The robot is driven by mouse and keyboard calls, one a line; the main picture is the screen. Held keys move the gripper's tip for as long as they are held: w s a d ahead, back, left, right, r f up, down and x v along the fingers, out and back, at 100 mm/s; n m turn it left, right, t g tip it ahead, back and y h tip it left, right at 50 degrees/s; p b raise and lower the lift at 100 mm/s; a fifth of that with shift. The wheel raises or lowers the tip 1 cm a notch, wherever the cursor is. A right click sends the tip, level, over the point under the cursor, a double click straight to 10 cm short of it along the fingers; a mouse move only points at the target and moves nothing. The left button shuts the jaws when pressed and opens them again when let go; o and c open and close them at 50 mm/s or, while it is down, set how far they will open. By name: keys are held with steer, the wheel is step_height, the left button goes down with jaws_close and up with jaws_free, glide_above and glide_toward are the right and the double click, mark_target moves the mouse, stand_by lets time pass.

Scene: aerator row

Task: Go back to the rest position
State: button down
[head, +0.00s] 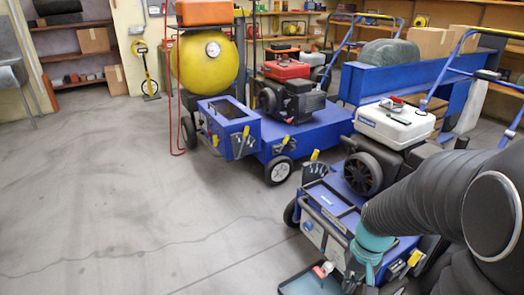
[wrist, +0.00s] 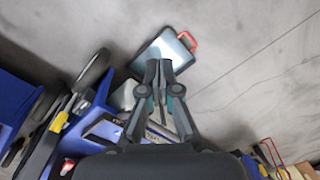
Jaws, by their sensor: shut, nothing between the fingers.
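My gripper (wrist: 158,70) shows in the wrist view with its two dark fingers together and nothing visible between them. In that view its tips overlap the near edge of a dark-rimmed tray (wrist: 150,52) with a red handle (wrist: 188,40); I cannot tell the height between them. In the head view my arm reaches in from the right, bent down over the front of the nearest blue aerator machine (head: 330,215). The fingers are hidden there behind the arm and the machine.
A second blue machine (head: 310,130) with a red engine stands behind the nearest one. A yellow tank (head: 205,68) stands at the back. Shelves (head: 80,55) line the wall. The concrete floor on the left (head: 120,190) is clear.

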steer(key=s+a+r+t+p, duration=0.1)
steer(key=s+r+t+p, duration=0.1)
steer(key=r, duration=0.6)
steer(key=s+a+r+n+t+p, duration=0.1)
steer(key=s+a+r+t+p, duration=0.1)
steer(key=r, duration=0.6)
steer(key=s+a+r+t+h+p, duration=0.1)
steer(key=s+r, duration=0.3)
steer(key=r, duration=0.4)
steer(key=shift+a+r+n+t+p, duration=0.25)
steer(key=shift+a+n+t+p, duration=0.15)
steer(key=shift+a+p, duration=0.25)
